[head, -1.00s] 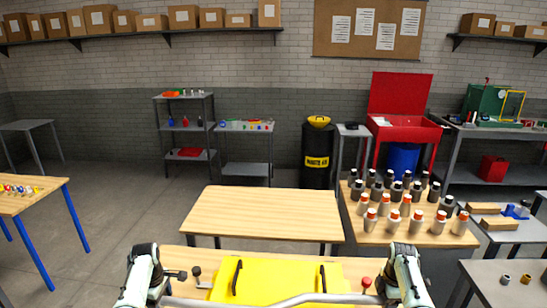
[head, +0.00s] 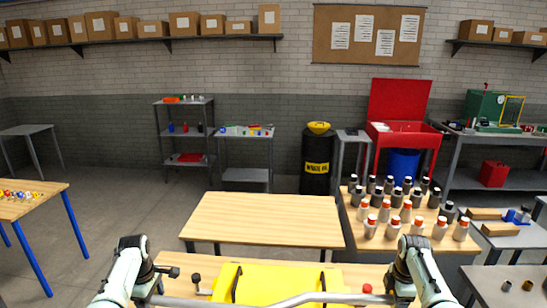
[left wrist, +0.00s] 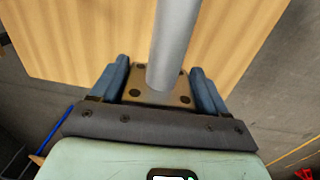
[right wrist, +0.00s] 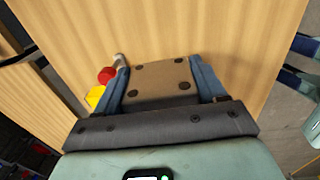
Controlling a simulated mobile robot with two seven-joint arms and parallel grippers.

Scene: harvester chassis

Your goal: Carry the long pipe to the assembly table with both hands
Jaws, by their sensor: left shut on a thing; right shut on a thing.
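The long pipe (head: 300,299) is grey and bent, and it spans the bottom of the head view between my two arms. In the left wrist view the pipe (left wrist: 175,45) runs between the fingers of my left gripper (left wrist: 160,78), which is shut on it. My right gripper (right wrist: 163,78) is at the other end of the pipe, shut on it. In the right wrist view only a short grey piece of pipe (right wrist: 120,60) shows beside the left finger; the grasp itself is hidden. A bare wood-topped table (head: 262,218) stands ahead; I cannot tell whether it is the assembly table.
A near wooden table (head: 190,262) carries a yellow body (head: 280,278) with black handles and a red knob (head: 367,288). A table with several bottles (head: 385,245) stands right. A blue-legged table (head: 40,192) stands left. Floor is free between it and the middle table.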

